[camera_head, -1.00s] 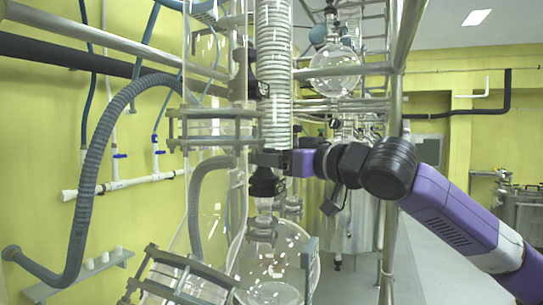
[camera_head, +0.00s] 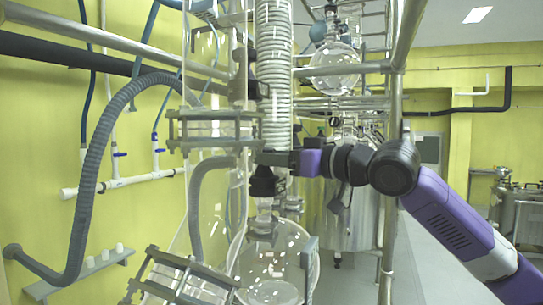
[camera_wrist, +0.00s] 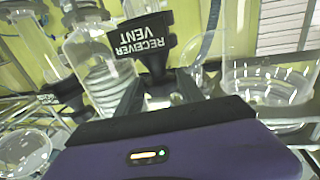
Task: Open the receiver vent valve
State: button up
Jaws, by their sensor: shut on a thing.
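The receiver vent valve (camera_wrist: 150,62) shows in the wrist view as a black part with a tag reading "RECEIVER VENT", upside down in the picture. My gripper (camera_wrist: 162,92) is shut on its lower part, between the two fingers. In the head view my gripper (camera_head: 278,158) reaches in from the right at the glass column, just above a black fitting (camera_head: 263,183). The grip point is small and partly hidden there, so I cannot tell the valve's turn angle. The round glass receiver flask (camera_head: 272,262) hangs below.
Metal frame poles (camera_head: 391,150) stand close to my arm. A coiled glass condenser (camera_head: 274,75) rises above the gripper. A grey hose (camera_head: 92,160) curves at the left. Floor at the right is open.

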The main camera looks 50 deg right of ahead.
jog(key=n+y, duration=0.1)
jog(key=n+g+y, duration=0.1)
jog(key=y, duration=0.1)
jog(key=n+y, duration=0.1)
jog(key=y, duration=0.1)
jog(key=shift+w+d, duration=0.15)
jog(key=shift+d, duration=0.2)
jog(key=n+g+y, duration=0.1)
jog(key=n+y, duration=0.1)
jog(key=shift+w+d+g+y, duration=0.1)
jog(key=shift+d+g+y, duration=0.05)
jog(key=shift+g+y, duration=0.2)
jog(key=n+g+y, duration=0.1)
jog(key=n+g+y+p, duration=0.1)
jog(key=n+g+y, duration=0.1)
jog(key=shift+w+d+r, duration=0.15)
jog(key=shift+d, duration=0.05)
jog(key=shift+d+n+g+y+p, duration=0.1)
jog(key=shift+n+g+y+p, duration=0.35)
jog(key=shift+n+g+y, duration=0.45)
jog(key=shift+w, duration=0.1)
jog(key=o, duration=1.4)
